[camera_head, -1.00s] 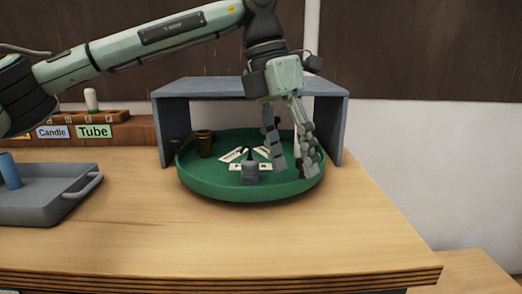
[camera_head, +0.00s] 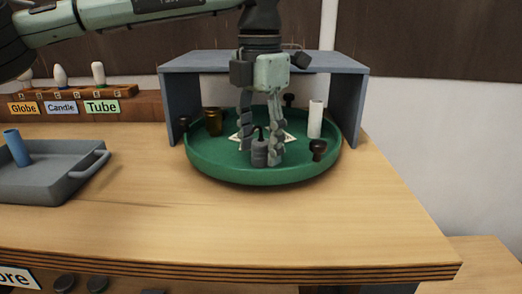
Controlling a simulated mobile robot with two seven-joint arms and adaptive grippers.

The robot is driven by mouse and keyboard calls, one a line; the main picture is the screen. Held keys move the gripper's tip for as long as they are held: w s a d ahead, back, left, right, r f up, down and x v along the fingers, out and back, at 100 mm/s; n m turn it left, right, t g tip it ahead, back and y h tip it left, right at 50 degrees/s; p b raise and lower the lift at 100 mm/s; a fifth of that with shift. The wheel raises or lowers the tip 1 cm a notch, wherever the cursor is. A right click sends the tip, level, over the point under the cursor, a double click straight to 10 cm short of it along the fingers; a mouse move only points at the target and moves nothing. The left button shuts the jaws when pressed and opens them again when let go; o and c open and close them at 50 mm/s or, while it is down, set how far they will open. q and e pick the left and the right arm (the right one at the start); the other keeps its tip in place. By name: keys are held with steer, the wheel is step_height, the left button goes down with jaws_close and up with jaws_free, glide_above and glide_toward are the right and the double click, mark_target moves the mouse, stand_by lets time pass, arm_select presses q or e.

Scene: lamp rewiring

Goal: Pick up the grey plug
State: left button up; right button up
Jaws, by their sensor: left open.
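The grey plug (camera_head: 259,153) stands upright near the front of the round green tray (camera_head: 215,172), with a dark cord stub on top. My left gripper (camera_head: 261,150) points straight down over the tray, open. Its right finger comes down beside the plug's right side, and its left finger shows behind and to the left of the plug. I cannot tell whether either finger touches it. My right gripper is not in view.
A grey shelf (camera_head: 262,62) arches over the tray. A brass cup (camera_head: 213,122), a white cylinder (camera_head: 316,119) and dark knobs (camera_head: 318,149) stand on the tray, with white cards behind the plug. A grey bin (camera_head: 62,186) holding a blue tube sits left. The front table is clear.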

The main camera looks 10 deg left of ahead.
mark_target(260, 141)
arm_select(q)
steer(key=c, duration=1.2)
steer(key=shift+c, duration=0.2)
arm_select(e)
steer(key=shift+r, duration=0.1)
arm_select(q)
steer(key=shift+r, duration=0.15)
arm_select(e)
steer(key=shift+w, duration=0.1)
arm_select(q)
steer(key=shift+r, duration=0.2)
step_height(260, 141, up, 4)
steer(key=shift+s+f+b, duration=0.1)
steer(key=shift+f+b, duration=0.05)
steer(key=shift+b, duration=0.15)
steer(key=s+a+r+b, duration=0.1)
steer(key=s+a+r, duration=0.3)
steer(key=s, duration=0.6)
step_height(260, 141, up, 3)
steer(key=shift+s+a+f+b, duration=0.15)
steer(key=shift+s+a+b, duration=0.05)
steer(key=shift+s+b, duration=0.15)
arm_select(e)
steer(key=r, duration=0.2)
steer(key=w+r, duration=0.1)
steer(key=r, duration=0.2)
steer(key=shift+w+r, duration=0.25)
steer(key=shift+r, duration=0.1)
